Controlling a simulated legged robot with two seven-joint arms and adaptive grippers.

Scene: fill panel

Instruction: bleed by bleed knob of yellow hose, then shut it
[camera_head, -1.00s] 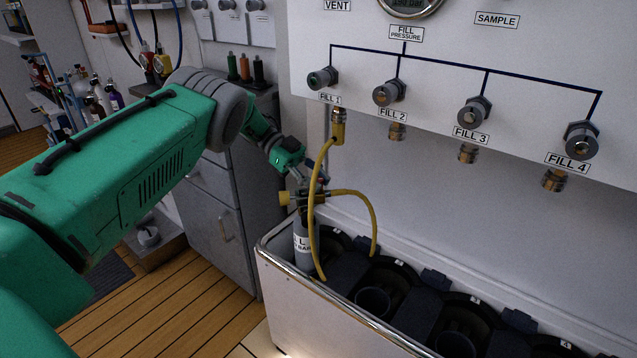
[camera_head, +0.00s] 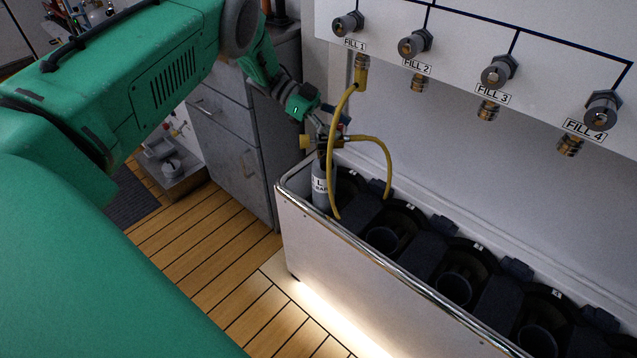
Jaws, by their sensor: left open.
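The yellow hose (camera_head: 336,130) hangs from the brass fitting under FILL 1 (camera_head: 361,68) and loops down to the valve on a grey cylinder (camera_head: 320,187). The cylinder stands upright in the leftmost place of the white trough. Yellow fittings (camera_head: 308,142) show at the cylinder's top. My left gripper (camera_head: 322,126) is open at the cylinder's valve, just above the yellow fittings. Its fingers overlap the valve and hose parts in the picture, so I cannot tell whether they touch. The bleed knob is too small to make out clearly. My right gripper is not in view.
The white trough (camera_head: 345,245) has a metal rim and several empty dark holders to the right of the cylinder. The fill panel (camera_head: 460,35) stands above it. A grey cabinet (camera_head: 235,150) is left of the trough. The wooden floor (camera_head: 190,235) in front is clear.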

